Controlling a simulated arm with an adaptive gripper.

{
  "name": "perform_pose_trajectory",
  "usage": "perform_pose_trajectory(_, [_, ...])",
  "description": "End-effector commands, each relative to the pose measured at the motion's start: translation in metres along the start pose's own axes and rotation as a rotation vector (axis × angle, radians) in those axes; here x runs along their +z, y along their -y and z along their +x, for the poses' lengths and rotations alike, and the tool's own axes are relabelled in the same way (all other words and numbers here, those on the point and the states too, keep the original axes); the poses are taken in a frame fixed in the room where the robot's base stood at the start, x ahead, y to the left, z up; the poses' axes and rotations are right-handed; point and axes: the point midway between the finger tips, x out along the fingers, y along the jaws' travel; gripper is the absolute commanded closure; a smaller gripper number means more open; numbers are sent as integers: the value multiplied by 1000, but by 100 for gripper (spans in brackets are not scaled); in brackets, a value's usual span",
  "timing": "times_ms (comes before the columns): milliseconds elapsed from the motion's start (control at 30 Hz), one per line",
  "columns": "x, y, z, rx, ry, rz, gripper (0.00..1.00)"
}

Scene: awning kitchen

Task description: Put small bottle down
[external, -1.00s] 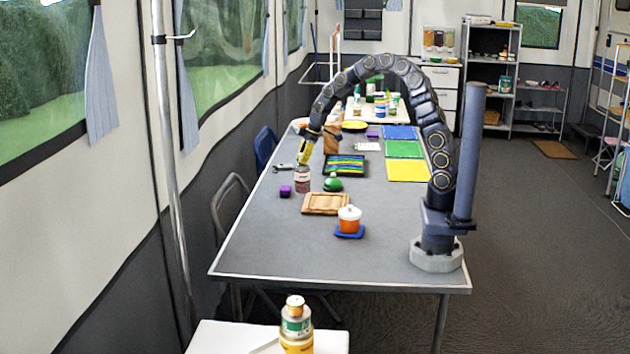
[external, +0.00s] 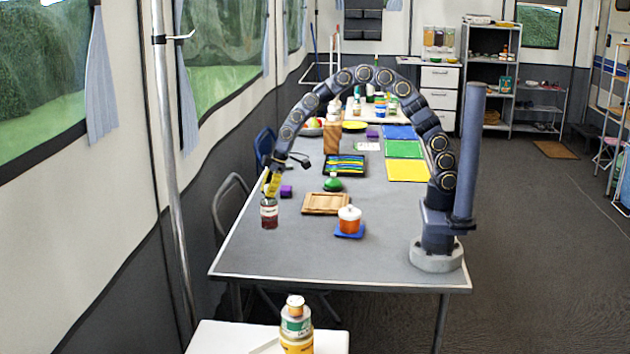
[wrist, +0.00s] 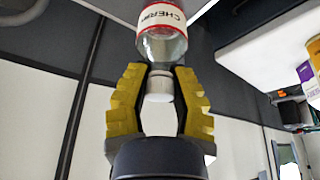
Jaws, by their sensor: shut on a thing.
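In the wrist view the bottle (wrist: 163,35) shows clear glass and a red and white label reading "CHERR…". The yellow fingers of my gripper (wrist: 160,82) are shut around its white cap. In the external view the bottle is near the left edge of the grey table (external: 300,250). I cannot tell whether its base touches the table.
A purple cube (external: 286,191) lies just behind the bottle. A wooden tray (external: 326,204), a green-lidded item (external: 333,183) and an orange pot (external: 349,220) on a blue mat stand to the right. The table's front left part is bare.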

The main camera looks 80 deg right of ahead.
Motion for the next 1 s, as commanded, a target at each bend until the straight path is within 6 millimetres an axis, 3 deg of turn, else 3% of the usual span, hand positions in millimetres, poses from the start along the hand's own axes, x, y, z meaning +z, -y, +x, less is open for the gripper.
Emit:
perform_pose_trajectory(100, [-14, -11, 20, 1, -1, 2, 100])
perform_pose_trajectory(400, [-26, -27, 72, 1, -1, 0, 100])
perform_pose_trajectory(667, [-30, -32, 85, 2, -3, 0, 100])
perform_pose_trajectory(833, [-20, -31, 109, -2, 2, 2, 100])
perform_pose_trajectory(1000, [-18, -32, 113, 0, -1, 0, 100])
